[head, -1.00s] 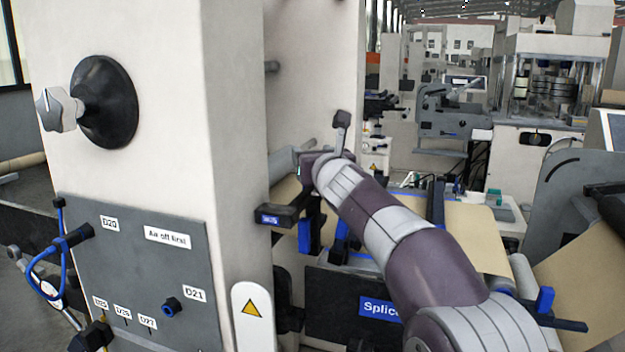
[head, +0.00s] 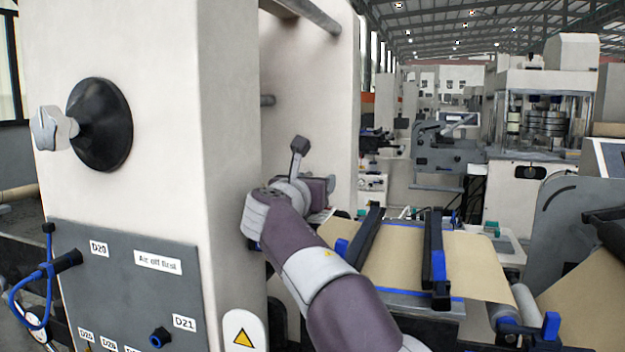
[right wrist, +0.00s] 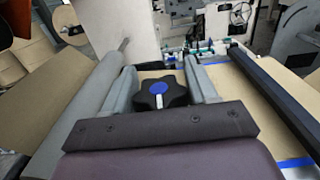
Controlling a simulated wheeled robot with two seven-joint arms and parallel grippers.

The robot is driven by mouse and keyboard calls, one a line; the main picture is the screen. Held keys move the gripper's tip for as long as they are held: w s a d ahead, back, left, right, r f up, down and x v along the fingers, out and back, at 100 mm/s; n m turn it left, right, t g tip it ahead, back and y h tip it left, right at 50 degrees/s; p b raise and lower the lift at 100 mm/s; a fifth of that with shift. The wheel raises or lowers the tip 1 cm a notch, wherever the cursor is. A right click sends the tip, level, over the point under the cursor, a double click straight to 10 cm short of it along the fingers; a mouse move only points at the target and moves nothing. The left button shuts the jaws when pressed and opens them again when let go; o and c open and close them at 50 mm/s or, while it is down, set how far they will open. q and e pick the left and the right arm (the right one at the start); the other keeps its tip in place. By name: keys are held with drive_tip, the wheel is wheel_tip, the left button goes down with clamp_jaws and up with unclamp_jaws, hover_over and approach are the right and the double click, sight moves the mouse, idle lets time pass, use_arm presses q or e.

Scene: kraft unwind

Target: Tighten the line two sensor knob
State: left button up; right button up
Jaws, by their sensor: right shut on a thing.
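A black star-shaped knob (right wrist: 170,98) with a blue cap and a pale line shows in the right wrist view. My right gripper (right wrist: 159,80) has a grey finger on each side of it and is shut on it. No label on this knob is readable, so I cannot tell its line from the picture. In the head view my right arm reaches in from the bottom, and its wrist is beside the tall cream column. The fingers and the held knob are hidden there. My left gripper is not in view.
The cream column (head: 215,90) stands close on the left, with a pale star knob (head: 52,128) on a black disc and a grey panel (head: 110,290) with labels. A brown paper web (head: 400,262) with dark bars crosses to the right. Other machines stand behind.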

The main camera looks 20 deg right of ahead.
drive_tip(key=shift+s+r+m+h, duration=0.15)
drive_tip(key=shift+r+m+h, duration=0.25)
drive_tip(key=o, duration=1)
drive_tip(key=shift+c, duration=0.2)
drive_tip(key=shift+f, duration=0.1)
